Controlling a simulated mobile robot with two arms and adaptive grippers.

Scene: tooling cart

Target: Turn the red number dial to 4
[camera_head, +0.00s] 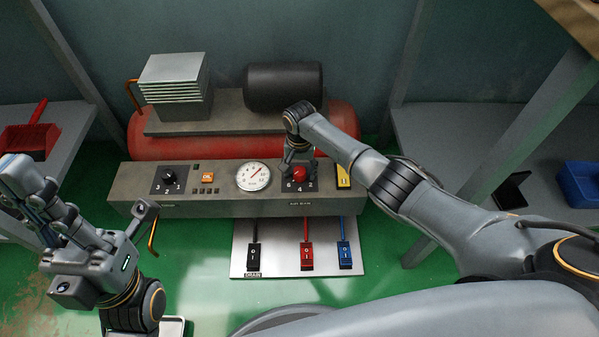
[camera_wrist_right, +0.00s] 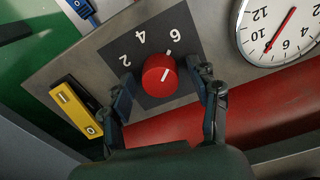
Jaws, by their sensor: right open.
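The red number dial (camera_wrist_right: 160,76) is a round knob on a dark square plate marked 2, 4 and 6 in the right wrist view. Its white mark points roughly toward the 6. In the head view the dial (camera_head: 299,174) is on the front of the grey control box. My right gripper (camera_wrist_right: 165,82) is open, with one finger on each side of the dial and visible gaps to it. The right gripper (camera_head: 297,157) also shows above the dial in the head view. My left gripper (camera_head: 90,265) is at the lower left, away from the dial; its jaw opening is unclear.
A white gauge (camera_head: 253,176) is left of the dial, and a yellow switch (camera_head: 343,176) is right of it. A black dial (camera_head: 168,178) is farther left. Black, red and blue switches (camera_head: 345,254) sit on a plate below. A red tank (camera_head: 345,120) lies behind the box.

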